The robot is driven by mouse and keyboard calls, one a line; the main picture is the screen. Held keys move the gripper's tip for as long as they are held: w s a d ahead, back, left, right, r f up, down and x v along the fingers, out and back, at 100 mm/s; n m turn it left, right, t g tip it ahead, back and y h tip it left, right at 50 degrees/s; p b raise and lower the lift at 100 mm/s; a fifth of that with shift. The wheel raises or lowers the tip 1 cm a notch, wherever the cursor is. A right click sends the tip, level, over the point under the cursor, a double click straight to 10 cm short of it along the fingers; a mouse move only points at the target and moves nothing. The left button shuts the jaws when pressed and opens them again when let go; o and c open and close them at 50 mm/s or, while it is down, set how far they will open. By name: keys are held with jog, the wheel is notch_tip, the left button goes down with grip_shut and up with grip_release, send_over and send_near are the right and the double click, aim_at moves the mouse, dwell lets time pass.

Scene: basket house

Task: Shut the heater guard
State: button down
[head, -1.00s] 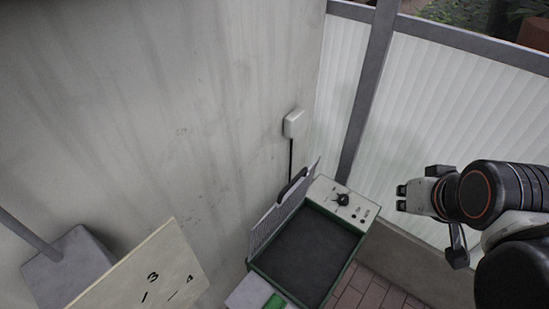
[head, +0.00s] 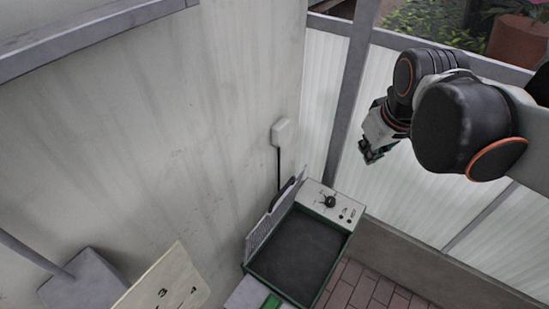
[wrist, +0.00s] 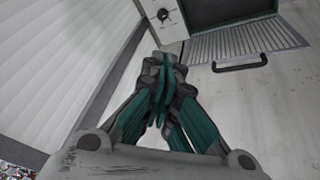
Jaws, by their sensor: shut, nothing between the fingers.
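The heater (head: 300,254) is a green-edged box with a dark flat top and a pale control panel (head: 328,202) with a black knob. Its guard (head: 268,222) is a slatted grey panel with a dark handle, standing raised along the heater's wall side. In the wrist view the guard (wrist: 240,42) and its black handle (wrist: 240,64) show at the upper right, beside the dark heater top (wrist: 228,10). My gripper (head: 366,152) is shut and empty, up and to the right of the heater in the head view, apart from the guard. It also shows in the wrist view (wrist: 162,62).
A white wall box (head: 281,131) with a dark cable sits above the guard. The pale wall is close behind the guard. A numbered board (head: 165,287) and a grey block (head: 85,281) stand at the lower left. Ribbed white panels with grey posts (head: 350,90) stand at the right.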

jog(key=w+a+n+g+p, duration=0.3)
jog(key=w+a+n+p, duration=0.35)
jog(key=w+a, duration=0.35)
jog(key=s+a+f+g, duration=0.1)
jog(key=s+a+f, duration=0.15)
jog(key=a, duration=0.45)
jog(key=s+a+f, duration=0.1)
jog(key=s+a, duration=0.2)
jog(key=a, duration=0.3)
notch_tip(320, 180, down, 11)
jog(key=s+d+b, duration=0.1)
jog(key=d+b, duration=0.1)
jog(key=b, duration=0.1)
jog(key=shift+s+d+n+y, duration=0.2)
jog(key=shift+n+y, duration=0.1)
jog(key=shift+n, duration=0.15)
jog(key=shift+f, duration=0.1)
